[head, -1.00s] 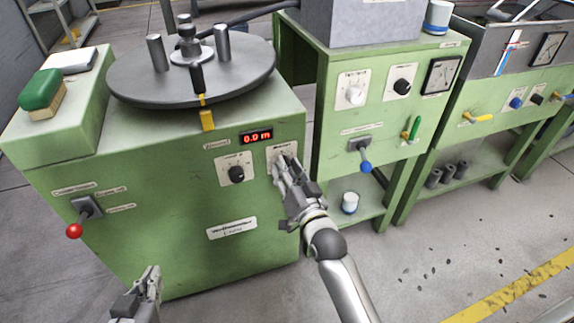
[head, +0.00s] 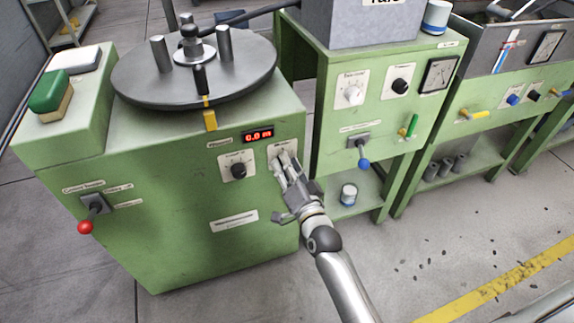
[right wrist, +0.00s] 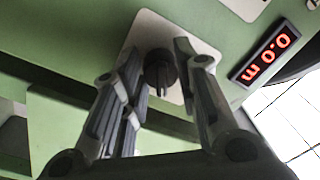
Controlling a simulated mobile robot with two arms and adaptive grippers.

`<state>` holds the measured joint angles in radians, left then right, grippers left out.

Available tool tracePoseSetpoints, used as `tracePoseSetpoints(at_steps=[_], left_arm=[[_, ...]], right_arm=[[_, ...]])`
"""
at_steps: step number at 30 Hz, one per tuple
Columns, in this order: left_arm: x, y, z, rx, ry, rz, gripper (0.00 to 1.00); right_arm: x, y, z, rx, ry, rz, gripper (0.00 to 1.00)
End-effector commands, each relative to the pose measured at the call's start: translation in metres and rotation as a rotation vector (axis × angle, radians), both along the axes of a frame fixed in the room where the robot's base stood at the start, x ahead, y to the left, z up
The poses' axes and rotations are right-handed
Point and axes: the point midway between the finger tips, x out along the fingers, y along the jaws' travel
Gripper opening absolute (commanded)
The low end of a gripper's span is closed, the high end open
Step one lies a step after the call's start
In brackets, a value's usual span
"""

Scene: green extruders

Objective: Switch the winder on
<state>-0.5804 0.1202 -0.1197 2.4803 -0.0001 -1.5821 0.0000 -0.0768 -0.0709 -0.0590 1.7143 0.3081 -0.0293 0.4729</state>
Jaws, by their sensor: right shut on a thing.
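The green winder (head: 170,220) stands at the left with a round grey turntable (head: 135,90) on top. Its red display (head: 258,135) reads 0.0 m, as it also does in the right wrist view (right wrist: 266,58). My right gripper (head: 284,158) is at the plate right of the speed-type knob (head: 238,170), below the display. In the right wrist view its fingers are shut on a black rotary knob (right wrist: 160,72) on a white plate (right wrist: 146,36). The fingers hide this knob in the head view. My left gripper is not in view.
A red-ball lever (head: 86,226) is on the winder's left front. A green brush (head: 50,92) lies on the winder's left top. Another green machine (head: 385,120) with a blue-ball lever (head: 363,162) stands to the right.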

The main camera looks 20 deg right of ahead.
Motion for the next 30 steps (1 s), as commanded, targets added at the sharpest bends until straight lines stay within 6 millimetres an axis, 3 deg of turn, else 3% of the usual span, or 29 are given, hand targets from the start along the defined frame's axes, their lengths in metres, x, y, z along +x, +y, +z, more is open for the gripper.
tracePoseSetpoints(at_steps=[14,15,20,30], left_arm=[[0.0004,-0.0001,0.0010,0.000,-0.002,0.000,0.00],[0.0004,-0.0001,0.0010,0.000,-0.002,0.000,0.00],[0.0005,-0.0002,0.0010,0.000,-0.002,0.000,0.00],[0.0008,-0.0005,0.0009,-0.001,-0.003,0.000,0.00]], right_arm=[[0.0004,-0.0009,0.0007,0.012,-0.001,-0.002,0.05],[0.0004,-0.0009,0.0007,0.012,-0.001,-0.002,0.30],[0.0003,-0.0007,0.0006,0.011,-0.001,-0.001,0.50],[-0.0012,-0.0004,-0.0001,0.011,0.000,0.000,0.50]])
